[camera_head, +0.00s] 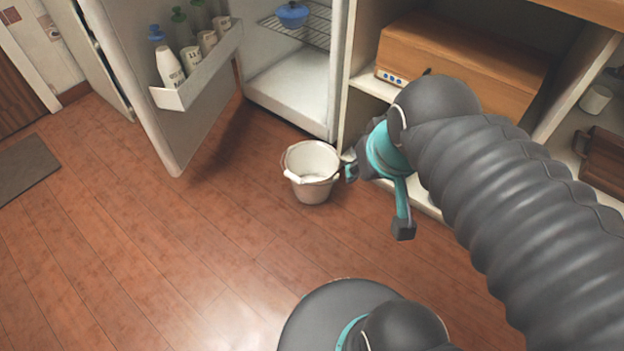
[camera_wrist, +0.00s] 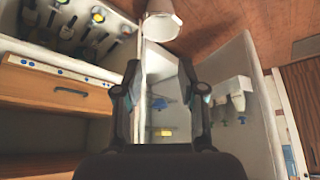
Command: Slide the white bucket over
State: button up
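The white bucket (camera_head: 311,190) stands upright on the wooden floor, in front of the open fridge's right edge. In the wrist view the bucket (camera_wrist: 160,28) shows at the top, beyond my fingertips and not between them. My gripper (camera_head: 349,171) is just to the right of the bucket's rim in the head view. Whether it touches the rim I cannot tell. In the wrist view my gripper (camera_wrist: 161,75) has its two fingers spread apart with nothing held between them. The bucket's handle hangs across its front.
The fridge door (camera_head: 150,80) stands open on the left, with bottles in its shelf. The fridge (camera_head: 290,90) is behind the bucket. Shelves with a wooden box (camera_head: 460,65) stand to the right. The floor (camera_head: 150,260) left and in front of the bucket is clear.

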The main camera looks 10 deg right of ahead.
aim_at(315, 162)
jog(key=u, duration=0.9)
jog(key=k, duration=1.15)
jog(key=u, duration=1.1)
jog(key=i, duration=0.55)
jog(key=z, duration=0.85)
jog(key=i, duration=1.25)
jog(key=z, duration=1.6)
jog(key=i, duration=0.45)
jog(key=z, duration=0.55)
